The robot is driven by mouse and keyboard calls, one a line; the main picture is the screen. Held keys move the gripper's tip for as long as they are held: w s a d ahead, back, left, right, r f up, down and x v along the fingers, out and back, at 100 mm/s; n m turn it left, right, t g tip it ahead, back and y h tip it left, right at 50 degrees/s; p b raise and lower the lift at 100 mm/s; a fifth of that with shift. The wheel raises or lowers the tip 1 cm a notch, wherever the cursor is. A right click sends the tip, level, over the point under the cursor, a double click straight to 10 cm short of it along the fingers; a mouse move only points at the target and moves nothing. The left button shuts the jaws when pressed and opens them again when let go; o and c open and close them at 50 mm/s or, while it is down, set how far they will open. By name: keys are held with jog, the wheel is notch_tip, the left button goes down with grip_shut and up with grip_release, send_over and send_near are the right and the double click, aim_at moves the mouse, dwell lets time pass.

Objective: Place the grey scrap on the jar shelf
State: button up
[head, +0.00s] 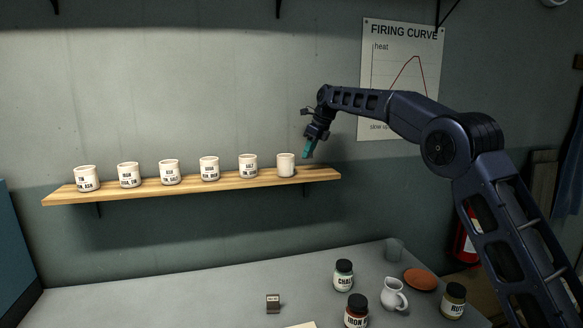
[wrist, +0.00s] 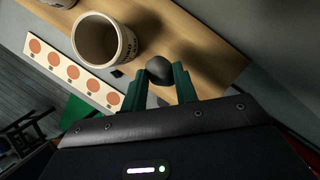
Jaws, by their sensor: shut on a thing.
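The jar shelf (head: 190,186) is a wooden board on the wall with a row of white jars, most with labels showing. My gripper (head: 307,155) points down at the shelf's right end, just right of the last jar (head: 286,165). In the wrist view its teal fingers (wrist: 158,78) are shut on the grey scrap (wrist: 160,69), a dark rounded lump. The shelf board (wrist: 205,50) lies beyond it. I cannot tell whether the scrap touches the board. The scrap cannot be made out in the head view.
An open jar (wrist: 104,40) stands close left of the scrap in the wrist view. Free board lies right of the last jar. On the table below are a chalk jar (head: 343,275), an iron jar (head: 356,312), a white jug (head: 394,294) and an orange disc (head: 421,279).

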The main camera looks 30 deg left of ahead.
aim_at(305, 172)
jog(key=shift+f, duration=2.7)
jog(key=shift+f, duration=0.15)
jog(key=o, duration=1)
jog(key=v, duration=1.2)
